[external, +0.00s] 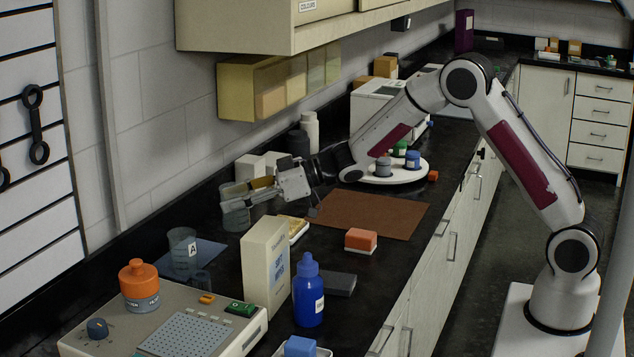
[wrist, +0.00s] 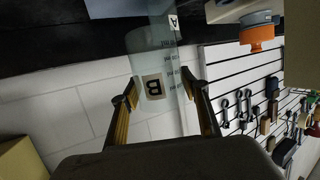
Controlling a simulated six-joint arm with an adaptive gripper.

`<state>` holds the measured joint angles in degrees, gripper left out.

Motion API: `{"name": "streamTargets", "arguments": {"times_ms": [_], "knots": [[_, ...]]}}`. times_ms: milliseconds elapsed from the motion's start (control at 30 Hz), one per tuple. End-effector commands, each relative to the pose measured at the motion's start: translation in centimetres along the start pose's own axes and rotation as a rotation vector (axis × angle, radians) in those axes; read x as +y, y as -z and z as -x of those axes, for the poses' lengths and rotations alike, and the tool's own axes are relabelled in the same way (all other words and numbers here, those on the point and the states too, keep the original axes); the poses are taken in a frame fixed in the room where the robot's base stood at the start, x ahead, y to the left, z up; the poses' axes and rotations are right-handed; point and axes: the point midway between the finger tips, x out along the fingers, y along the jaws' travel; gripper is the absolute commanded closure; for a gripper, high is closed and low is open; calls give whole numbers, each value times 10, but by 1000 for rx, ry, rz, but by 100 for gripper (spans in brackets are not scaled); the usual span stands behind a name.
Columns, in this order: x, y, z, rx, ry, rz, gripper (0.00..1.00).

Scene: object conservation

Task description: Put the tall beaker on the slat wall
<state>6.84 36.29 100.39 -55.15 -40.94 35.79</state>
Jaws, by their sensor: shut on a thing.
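A clear beaker marked B (wrist: 155,85) is between my gripper's fingers (wrist: 162,105) in the wrist view, and they are shut on it. In the external view this beaker (external: 235,216) looks upright at the back of the black counter, near the wall; I cannot tell whether its base touches the counter. My gripper (external: 238,202) reaches it from the right, sideways. Another clear beaker, marked A (external: 181,246), stands on a blue mat nearer the camera. The slat wall (external: 35,75) is at the far left, and it also shows in the wrist view (wrist: 225,65).
A white carton (external: 265,265), a blue bottle (external: 308,292) and an instrument with an orange-capped jar (external: 139,286) stand in front. Dark wrench-like tools (external: 36,125) hang on the slats. White boxes (external: 250,168) stand behind the gripper. A brown mat (external: 385,215) lies to the right.

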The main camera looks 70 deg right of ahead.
Motion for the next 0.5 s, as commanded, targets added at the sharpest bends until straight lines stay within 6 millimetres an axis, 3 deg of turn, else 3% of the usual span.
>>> {"name": "streamTargets", "arguments": {"times_ms": [233, 500], "knots": [[0, -9, -3, -1, 1, -1, 77], [0, -43, -13, -2, 1, -2, 77]]}}
